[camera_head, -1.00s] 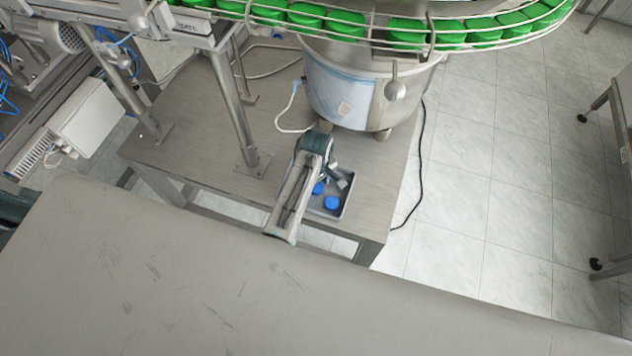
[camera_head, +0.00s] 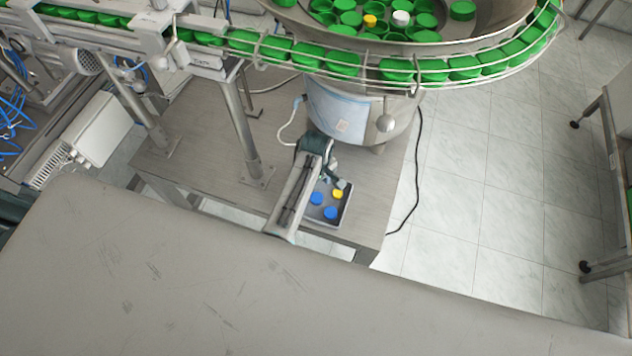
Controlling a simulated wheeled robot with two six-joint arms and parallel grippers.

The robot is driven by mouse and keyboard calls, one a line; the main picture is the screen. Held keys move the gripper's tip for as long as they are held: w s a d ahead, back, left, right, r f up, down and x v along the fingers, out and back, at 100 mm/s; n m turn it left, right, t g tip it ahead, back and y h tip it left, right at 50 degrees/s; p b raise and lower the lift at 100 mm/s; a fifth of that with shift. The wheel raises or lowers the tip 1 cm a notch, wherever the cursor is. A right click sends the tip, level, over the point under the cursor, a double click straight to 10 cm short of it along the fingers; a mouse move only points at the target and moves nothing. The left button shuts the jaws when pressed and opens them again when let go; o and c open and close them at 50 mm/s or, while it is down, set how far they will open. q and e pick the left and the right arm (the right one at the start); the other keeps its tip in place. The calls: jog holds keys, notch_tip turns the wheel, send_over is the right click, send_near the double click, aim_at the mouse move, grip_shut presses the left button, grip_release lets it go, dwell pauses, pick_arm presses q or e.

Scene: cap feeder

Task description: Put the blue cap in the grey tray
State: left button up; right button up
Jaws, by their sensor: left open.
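The grey tray (camera_head: 346,213) sits on the grey table near its front right corner. Two blue caps (camera_head: 330,212) lie in the tray, one in front and one (camera_head: 316,198) further back at left. A yellow cap (camera_head: 338,194) is also in it. My left gripper (camera_head: 341,185) is open over the back part of the tray, close to the yellow cap, with nothing visible between its fingers. My left arm hides the tray's left side. My right gripper is not in view.
A metal feeder bowl (camera_head: 470,28) at the back holds many green caps, a yellow cap (camera_head: 370,20) and a white cap (camera_head: 401,17). A curved rail of green caps runs around it. Metal posts (camera_head: 241,125) stand left of the tray. A black cable hangs at right.

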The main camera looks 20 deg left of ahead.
pick_arm(q)
jog(key=shift+r, duration=2.65)
